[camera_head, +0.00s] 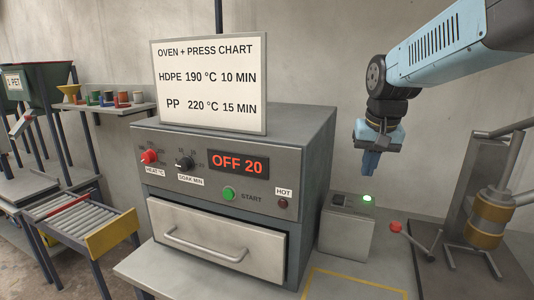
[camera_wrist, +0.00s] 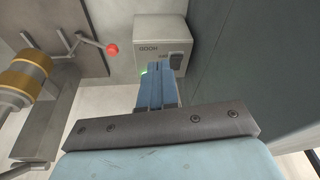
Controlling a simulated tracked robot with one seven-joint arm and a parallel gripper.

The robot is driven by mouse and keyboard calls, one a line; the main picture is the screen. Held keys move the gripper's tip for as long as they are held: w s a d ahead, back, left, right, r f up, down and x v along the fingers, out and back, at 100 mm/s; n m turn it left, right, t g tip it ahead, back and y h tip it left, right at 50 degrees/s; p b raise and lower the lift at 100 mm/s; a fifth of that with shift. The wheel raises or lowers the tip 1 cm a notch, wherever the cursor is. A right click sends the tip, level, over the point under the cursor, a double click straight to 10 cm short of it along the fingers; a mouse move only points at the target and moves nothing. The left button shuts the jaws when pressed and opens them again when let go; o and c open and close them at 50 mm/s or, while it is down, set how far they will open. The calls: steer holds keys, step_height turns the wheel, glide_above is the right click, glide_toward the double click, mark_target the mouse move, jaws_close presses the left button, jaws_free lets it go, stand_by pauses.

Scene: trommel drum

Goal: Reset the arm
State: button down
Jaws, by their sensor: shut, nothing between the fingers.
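My gripper (camera_head: 370,163) hangs from my blue arm at the right of the head view, pointing down. Its blue fingers are shut with nothing between them. It is in the air, to the right of the oven (camera_head: 240,215) and above a small grey box (camera_head: 346,230) with a lit green lamp. In the wrist view my shut fingers (camera_wrist: 155,86) point towards that box, which shows beyond them (camera_wrist: 160,38).
The oven's drawer is shut; its display reads OFF 20. A chart sign (camera_head: 210,84) stands on top. A press with a red-knobbed lever (camera_head: 396,227) stands at the right. A roller conveyor (camera_head: 85,218) and a shelf (camera_head: 115,110) are at the left. A yellow outline marks bare bench (camera_head: 355,285).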

steer(key=s+f+n+t, duration=0.1)
steer(key=s+n+t, duration=0.1)
steer(key=s, duration=1.3)
steer(key=shift+f+t, duration=0.25)
steer(key=shift+t, duration=0.05)
